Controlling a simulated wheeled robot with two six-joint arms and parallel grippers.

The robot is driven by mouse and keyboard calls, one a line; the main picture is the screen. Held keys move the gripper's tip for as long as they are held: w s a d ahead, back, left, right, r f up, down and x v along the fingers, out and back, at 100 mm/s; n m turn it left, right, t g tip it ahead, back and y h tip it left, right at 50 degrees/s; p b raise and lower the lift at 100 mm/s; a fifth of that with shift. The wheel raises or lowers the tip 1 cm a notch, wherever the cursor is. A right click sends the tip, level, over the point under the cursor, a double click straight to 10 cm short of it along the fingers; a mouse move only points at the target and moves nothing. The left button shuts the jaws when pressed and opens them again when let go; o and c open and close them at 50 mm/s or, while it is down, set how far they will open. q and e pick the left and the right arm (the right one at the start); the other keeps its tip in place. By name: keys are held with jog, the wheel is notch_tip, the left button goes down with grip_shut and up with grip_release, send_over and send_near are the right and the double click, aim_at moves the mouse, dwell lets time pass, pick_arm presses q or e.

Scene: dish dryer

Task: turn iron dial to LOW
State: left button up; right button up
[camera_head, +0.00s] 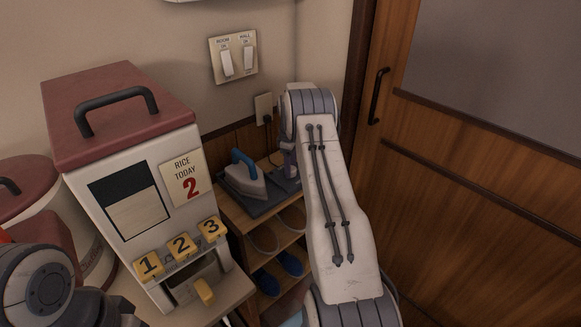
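The iron (244,180) has a blue handle and a grey-white body. It sits on a dark mat (262,206) on the top shelf of a small wooden rack. Its dial cannot be made out at this size. My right arm reaches up and bends down behind its own forearm. My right gripper (287,180) is a small dark shape close to the right of the iron, partly hidden by the arm. I cannot tell whether it touches the iron or how its fingers stand. Part of my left arm shows at the lower left, but its gripper is out of view.
A rice dispenser (118,210) with a red lid and numbered yellow keys stands left of the rack (238,222). Slippers (290,263) lie on a lower shelf. A wall outlet (263,108) with a plugged cord is behind. A wooden door (470,190) fills the right.

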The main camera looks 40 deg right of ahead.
grip_shut()
jog(key=shift+r, duration=0.1)
jog(key=m+p, duration=0.1)
jog(key=m, duration=0.2)
jog(key=shift+p, duration=0.35)
jog(key=m+p, duration=0.1)
jog(key=m, duration=0.2)
jog(key=shift+m, duration=0.3)
jog(key=m, duration=0.5)
jog(key=shift+w+p, duration=0.1)
jog(key=shift+p, duration=0.25)
jog(key=m, duration=0.6)
